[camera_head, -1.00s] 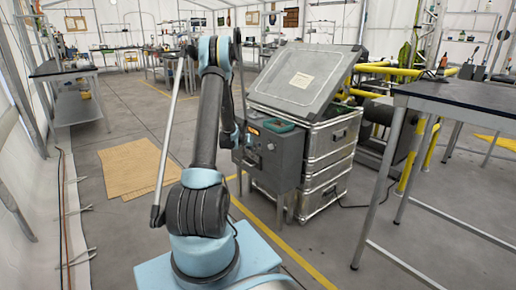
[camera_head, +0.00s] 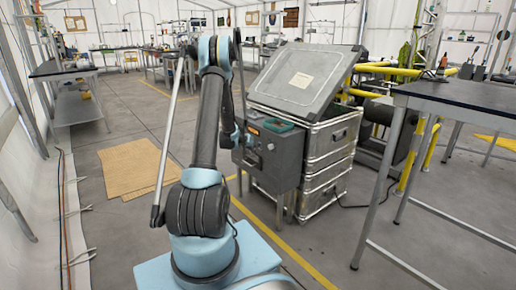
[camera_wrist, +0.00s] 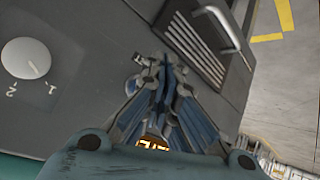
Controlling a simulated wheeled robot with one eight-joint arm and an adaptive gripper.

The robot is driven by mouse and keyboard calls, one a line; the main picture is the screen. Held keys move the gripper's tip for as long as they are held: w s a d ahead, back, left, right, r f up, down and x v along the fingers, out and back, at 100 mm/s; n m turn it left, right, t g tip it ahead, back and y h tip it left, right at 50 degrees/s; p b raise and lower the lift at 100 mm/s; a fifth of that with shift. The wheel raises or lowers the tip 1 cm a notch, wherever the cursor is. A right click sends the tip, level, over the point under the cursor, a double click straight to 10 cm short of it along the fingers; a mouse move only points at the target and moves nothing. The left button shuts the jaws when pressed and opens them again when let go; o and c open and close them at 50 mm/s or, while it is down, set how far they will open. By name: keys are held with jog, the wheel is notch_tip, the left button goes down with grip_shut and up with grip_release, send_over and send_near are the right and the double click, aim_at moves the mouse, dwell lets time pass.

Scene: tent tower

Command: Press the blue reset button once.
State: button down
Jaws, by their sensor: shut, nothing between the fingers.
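The grey control box (camera_head: 285,160) stands on legs in front of a metal case. My gripper (camera_wrist: 160,65) is shut and empty, with its fingertips at or very close to the box's panel in the wrist view; I cannot tell whether they touch. In the head view my gripper is at the left side of the box front, mostly hidden by my arm. I cannot make out the blue reset button in either view; the fingers cover part of the panel. A white knob (camera_wrist: 26,58) marked 1 and 2 is left of the fingers. An orange lit display (camera_wrist: 153,143) shows between the gripper parts.
The box has a vent (camera_wrist: 196,45) and a metal handle (camera_wrist: 220,25). Behind it stands the metal case (camera_head: 328,140) with its lid (camera_head: 300,80) raised. A dark-topped table (camera_head: 465,100) is at right. Tan mats (camera_head: 135,168) lie on the floor at left.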

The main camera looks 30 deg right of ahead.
jog(key=shift+d, duration=0.15)
jog(key=shift+d, duration=0.25)
jog(key=shift+d, duration=0.5)
dwell(1.0)
jog(key=shift+a, duration=0.9)
jog(key=shift+a, duration=0.15)
jog(key=a, duration=0.4)
jog(key=shift+s+a, duration=0.25)
jog(key=shift+a, duration=0.1)
jog(key=shift+r, duration=0.1)
dwell(0.8)
